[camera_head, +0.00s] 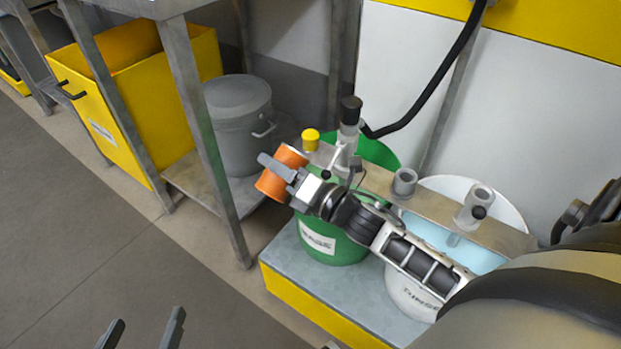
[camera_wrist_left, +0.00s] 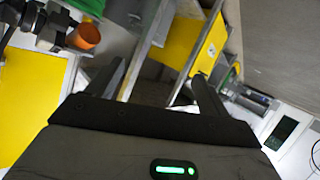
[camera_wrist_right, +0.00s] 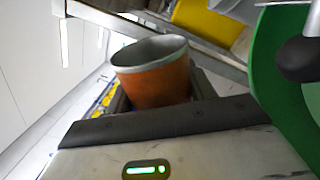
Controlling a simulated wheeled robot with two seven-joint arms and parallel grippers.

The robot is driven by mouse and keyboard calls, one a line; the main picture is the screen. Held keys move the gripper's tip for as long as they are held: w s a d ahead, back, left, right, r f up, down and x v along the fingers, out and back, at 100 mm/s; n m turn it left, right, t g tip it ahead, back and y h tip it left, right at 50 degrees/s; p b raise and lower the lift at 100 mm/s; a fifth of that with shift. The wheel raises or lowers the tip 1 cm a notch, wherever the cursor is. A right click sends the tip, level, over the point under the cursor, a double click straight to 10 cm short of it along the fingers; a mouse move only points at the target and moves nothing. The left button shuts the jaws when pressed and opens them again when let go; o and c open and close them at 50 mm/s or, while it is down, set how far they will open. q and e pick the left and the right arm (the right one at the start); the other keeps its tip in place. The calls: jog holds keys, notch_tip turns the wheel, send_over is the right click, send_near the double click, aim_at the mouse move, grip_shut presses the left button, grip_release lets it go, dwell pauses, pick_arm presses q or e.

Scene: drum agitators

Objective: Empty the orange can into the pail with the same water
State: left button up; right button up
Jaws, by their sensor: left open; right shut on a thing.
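The orange can (camera_head: 274,183) is held tilted in my right gripper (camera_head: 291,180), beside and above the left side of the green pail (camera_head: 325,250). In the right wrist view the can (camera_wrist_right: 155,82) shows its open mouth with a pale inner wall; its contents cannot be seen. The green pail has a white label; its contents are hidden. The white pail (camera_head: 410,298), labelled RINSE, stands to its right with pale blue water (camera_head: 430,236) visible. My left gripper (camera_head: 142,330) is open and empty at the bottom left, far from the pails.
A metal bar (camera_head: 378,182) with fittings runs over both pails, which stand on a grey platform (camera_head: 300,275) with a yellow front. A grey lidded bin (camera_head: 238,125) sits on a shelf behind a table leg. A yellow box (camera_head: 115,120) is further left. The floor at left is clear.

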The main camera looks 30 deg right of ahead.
pick_arm(q)
jog(key=shift+r, duration=0.25)
pick_arm(e)
jog(key=shift+f+m, duration=0.1)
jog(key=shift+m, duration=0.2)
pick_arm(q)
jog(key=shift+d+b, duration=0.1)
jog(key=shift+b, duration=0.35)
pick_arm(e)
jog(key=shift+f+m, duration=0.35)
jog(key=shift+m, duration=0.55)
pick_arm(q)
jog(key=shift+r+t+h, duration=0.3)
jog(key=shift+r, duration=0.1)
pick_arm(e)
jog(key=shift+d+f+m, duration=0.1)
jog(key=shift+f+m, duration=0.05)
jog(key=shift+m, duration=0.15)
pick_arm(q)
jog(key=shift+d, duration=0.1)
pick_arm(e)
jog(key=shift+d+m, duration=0.1)
jog(key=shift+m, duration=0.2)
pick_arm(q)
jog(key=shift+s+f, duration=0.1)
jog(key=shift+f, duration=0.35)
pick_arm(e)
jog(key=shift+w+d, duration=0.15)
